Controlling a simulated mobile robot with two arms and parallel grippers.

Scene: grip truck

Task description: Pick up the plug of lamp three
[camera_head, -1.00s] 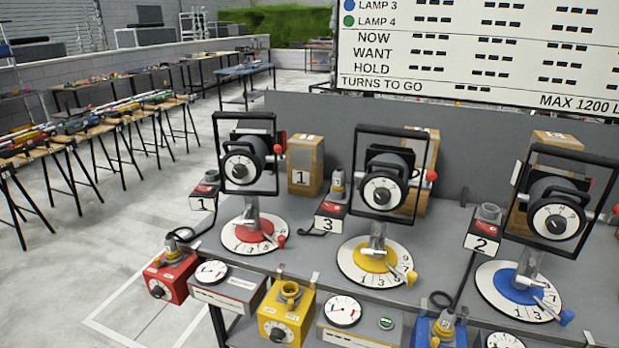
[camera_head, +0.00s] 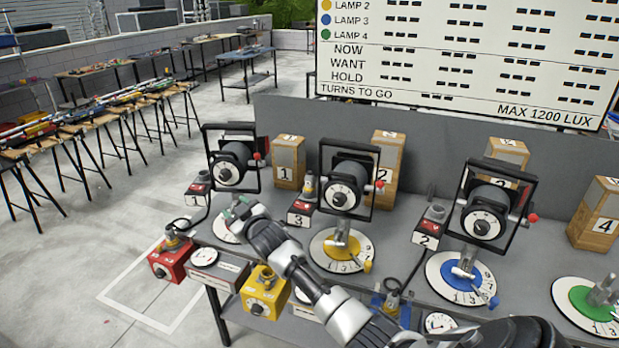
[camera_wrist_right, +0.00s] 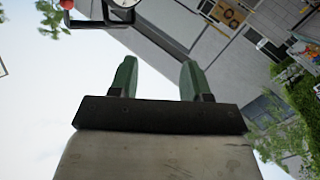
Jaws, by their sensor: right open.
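The board lists lamp 3 with a blue dot. The lamp with the blue dial (camera_head: 466,277) stands right of centre. A grey plug (camera_head: 392,301) sits on the blue box (camera_head: 405,316) in front of it, with a dark cable running up towards the block marked 2 (camera_head: 428,228). My arm partly hides that box. Another plug (camera_head: 309,186) stands on the block marked 3 (camera_head: 300,214). My right gripper (camera_head: 237,208) is over the red-dial lamp's base, away from the blue box; its green fingers (camera_wrist_right: 157,75) are apart and empty in the wrist view. My left gripper is not seen.
The red box (camera_head: 168,264) bears a plug; the yellow box (camera_head: 265,292) stands beside it. Framed lamps, numbered crates and a low grey panel (camera_head: 400,150) crowd the bench. Open floor lies left, before tables with tools.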

